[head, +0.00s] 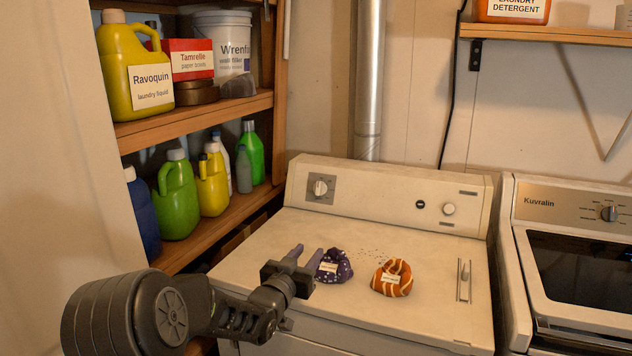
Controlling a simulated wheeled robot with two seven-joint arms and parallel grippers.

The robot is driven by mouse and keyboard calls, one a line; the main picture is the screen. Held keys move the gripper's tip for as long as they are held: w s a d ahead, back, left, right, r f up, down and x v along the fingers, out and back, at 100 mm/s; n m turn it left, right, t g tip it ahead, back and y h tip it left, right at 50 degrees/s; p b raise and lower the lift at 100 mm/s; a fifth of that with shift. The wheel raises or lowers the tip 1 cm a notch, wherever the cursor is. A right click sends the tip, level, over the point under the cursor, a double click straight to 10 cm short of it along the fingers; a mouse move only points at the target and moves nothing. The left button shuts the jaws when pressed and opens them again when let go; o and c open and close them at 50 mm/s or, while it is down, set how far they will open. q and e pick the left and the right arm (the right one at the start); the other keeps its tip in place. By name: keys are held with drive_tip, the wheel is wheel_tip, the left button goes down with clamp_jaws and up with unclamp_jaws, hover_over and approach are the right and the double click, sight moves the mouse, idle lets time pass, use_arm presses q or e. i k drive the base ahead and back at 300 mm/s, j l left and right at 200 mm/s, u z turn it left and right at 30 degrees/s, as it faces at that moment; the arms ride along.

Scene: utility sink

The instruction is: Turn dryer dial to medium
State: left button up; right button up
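A white, top-panelled machine (380,225) stands in the middle; I take it as the dryer. A round dial (320,187) on a grey square plate sits at the left of its back panel. Its markings are too small to read. A second round knob (449,209) sits further right on that panel. My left gripper (307,254) is over the machine's top near its left side, in front of and below the dial, apart from it. Its two purplish fingers are spread with nothing seen between them. My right gripper is not in view.
A purple dotted cloth bundle (334,266) lies just beyond the fingers, and an orange striped one (392,278) to its right. A wooden shelf (200,122) with bottles stands at left. A second machine (580,255) labelled Kuvralin, with its own knob (609,213), stands at right.

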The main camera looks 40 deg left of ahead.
sight(319, 188)
drive_tip(key=i+j, duration=0.95)
drive_tip(key=j, duration=0.3)
